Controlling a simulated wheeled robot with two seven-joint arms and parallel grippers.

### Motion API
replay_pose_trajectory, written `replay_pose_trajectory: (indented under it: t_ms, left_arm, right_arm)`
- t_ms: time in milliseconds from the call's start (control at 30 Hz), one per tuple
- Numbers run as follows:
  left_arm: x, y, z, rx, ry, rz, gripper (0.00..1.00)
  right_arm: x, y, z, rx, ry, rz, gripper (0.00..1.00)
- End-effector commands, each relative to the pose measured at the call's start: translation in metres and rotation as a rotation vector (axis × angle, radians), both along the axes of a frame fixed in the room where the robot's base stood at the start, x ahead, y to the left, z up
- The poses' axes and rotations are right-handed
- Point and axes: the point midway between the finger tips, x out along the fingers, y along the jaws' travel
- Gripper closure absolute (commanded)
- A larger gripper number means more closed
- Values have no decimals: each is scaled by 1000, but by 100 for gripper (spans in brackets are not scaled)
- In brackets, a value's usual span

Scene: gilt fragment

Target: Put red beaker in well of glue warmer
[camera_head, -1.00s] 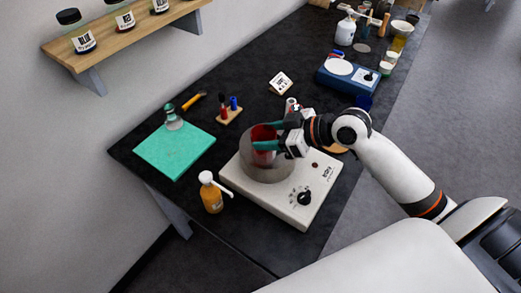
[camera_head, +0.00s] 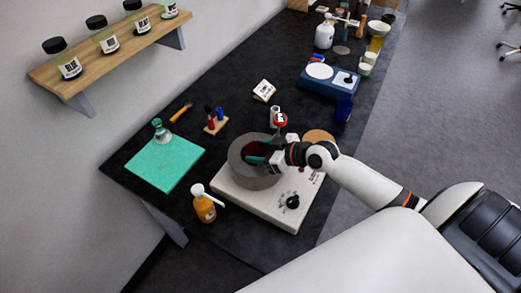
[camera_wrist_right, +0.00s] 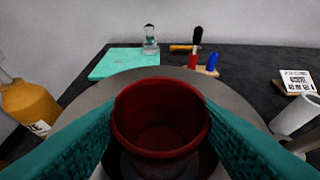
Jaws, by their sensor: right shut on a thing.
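The glue warmer (camera_head: 268,205) is a pale box with a knob on its front and a wide grey ring around its well (camera_head: 238,172). The red beaker (camera_wrist_right: 160,118) is upright and open at the top, between the green fingers of my right gripper (camera_head: 262,155). My right gripper is shut on it, a finger on each side. In the head view the beaker (camera_head: 253,149) shows dark red inside the ring's outline, partly hidden by the gripper. Its base is hidden, so I cannot tell whether it touches the well floor. My left gripper is not in view.
An orange bottle with a white pump (camera_head: 204,207) stands left of the warmer. A green mat (camera_head: 166,163) with a glass stopper-like item (camera_head: 160,130) lies behind it. A small rack (camera_head: 215,125), a white-and-red tube (camera_head: 279,119) and a blue scale (camera_head: 328,80) are farther back.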

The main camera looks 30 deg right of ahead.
Motion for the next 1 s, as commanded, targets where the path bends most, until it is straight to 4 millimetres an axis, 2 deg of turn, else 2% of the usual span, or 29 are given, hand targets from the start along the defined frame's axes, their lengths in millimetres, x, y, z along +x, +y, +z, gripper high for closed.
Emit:
replay_pose_trajectory:
  t_ms: [367,400,433,767,867,1000]
  left_arm:
    - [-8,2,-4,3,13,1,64]
    - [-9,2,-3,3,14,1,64]
    - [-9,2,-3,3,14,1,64]
    - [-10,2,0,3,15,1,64]
    - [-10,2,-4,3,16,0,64]
    - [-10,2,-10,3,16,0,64]
  right_arm:
    - [0,0,-5,-1,0,0,72]
    - [0,0,-4,-1,0,0,43]
    - [0,0,-4,-1,0,0,39]
    - [0,0,0,1,-1,0,39]
    - [-7,-5,1,-4,0,1,39]
    - [-28,-16,12,-6,2,5,39]
